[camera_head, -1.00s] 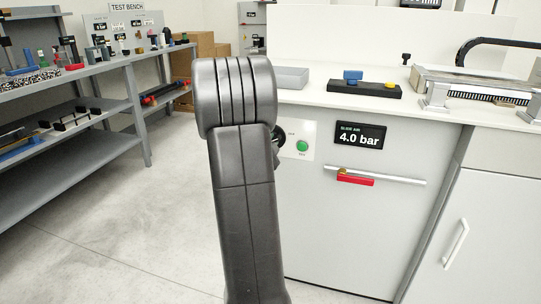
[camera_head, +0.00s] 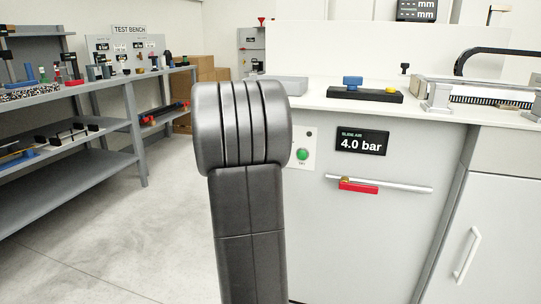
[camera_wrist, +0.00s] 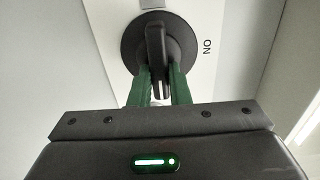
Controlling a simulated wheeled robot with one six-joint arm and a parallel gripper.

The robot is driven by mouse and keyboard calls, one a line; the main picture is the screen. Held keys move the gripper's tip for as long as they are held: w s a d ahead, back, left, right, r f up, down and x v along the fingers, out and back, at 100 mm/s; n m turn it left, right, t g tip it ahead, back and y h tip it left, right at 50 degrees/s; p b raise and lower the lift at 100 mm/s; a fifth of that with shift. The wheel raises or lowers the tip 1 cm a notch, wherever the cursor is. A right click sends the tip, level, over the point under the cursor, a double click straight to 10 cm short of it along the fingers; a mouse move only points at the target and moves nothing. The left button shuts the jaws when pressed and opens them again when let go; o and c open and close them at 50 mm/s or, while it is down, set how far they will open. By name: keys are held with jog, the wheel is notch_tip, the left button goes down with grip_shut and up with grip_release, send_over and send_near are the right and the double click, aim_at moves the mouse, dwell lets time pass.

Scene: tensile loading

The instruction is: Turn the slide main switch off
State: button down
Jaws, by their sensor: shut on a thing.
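The main switch (camera_wrist: 160,42) is a black round dial with a raised bar handle on a white plate, seen in the wrist view. The bar stands nearly upright in that picture. The word "ON", turned sideways, is printed to the right of the dial. My gripper (camera_wrist: 160,72) has green fingers on both sides of the lower end of the bar and is shut on it. In the head view, my arm hides the gripper and the switch; the white switch plate (camera_head: 299,164) shows only partly, with a lit green lamp (camera_head: 302,155).
To the right of the plate are a display (camera_head: 362,142) reading 4.0 bar and a rail with a red-handled valve (camera_head: 358,187). The bench top above holds a black block (camera_head: 365,94) with blue and yellow knobs. Shelves (camera_head: 118,148) stand at left; the floor between is clear.

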dwell(0.3)
jog(key=c, duration=1.4)
grip_release()
jog(key=shift+o, duration=0.2)
jog(key=p+v, duration=0.2)
jog(key=v, duration=1.1)
jog(key=shift+s, duration=0.35)
jog(key=shift+a, duration=0.1)
jog(key=b+x, duration=0.2)
jog(key=x, duration=1.1)
jog(key=shift+w, duration=0.4)
